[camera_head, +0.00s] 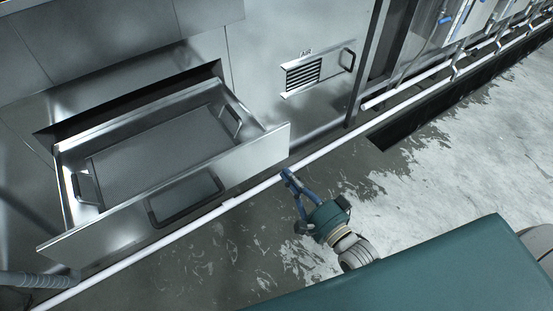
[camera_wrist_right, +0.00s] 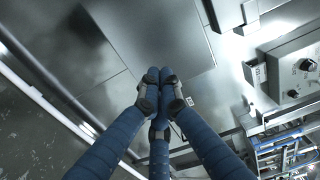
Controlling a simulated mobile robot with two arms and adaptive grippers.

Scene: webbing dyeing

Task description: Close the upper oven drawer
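The upper oven drawer (camera_head: 262,152) is a shiny steel drawer, pulled out of the metal cabinet in the head view. Its front panel has a dark bar handle (camera_head: 186,212). Its inside is in view, with a flat panel and two dark handles at its sides. My right gripper (camera_head: 289,175) is in front of the drawer, near the right end of its front panel, apart from the drawer handle. In the right wrist view, the blue fingers of the right gripper (camera_wrist_right: 157,88) come together at their tips with nothing visible between them. My left gripper is not in view.
The steel cabinet face (camera_head: 265,40) has an air vent (camera_head: 303,75) right of the drawer. A pale pipe (camera_head: 330,145) runs low along the cabinet. Wet, patchy concrete floor (camera_head: 480,140) is free at the right. A control box (camera_wrist_right: 295,65) shows in the right wrist view.

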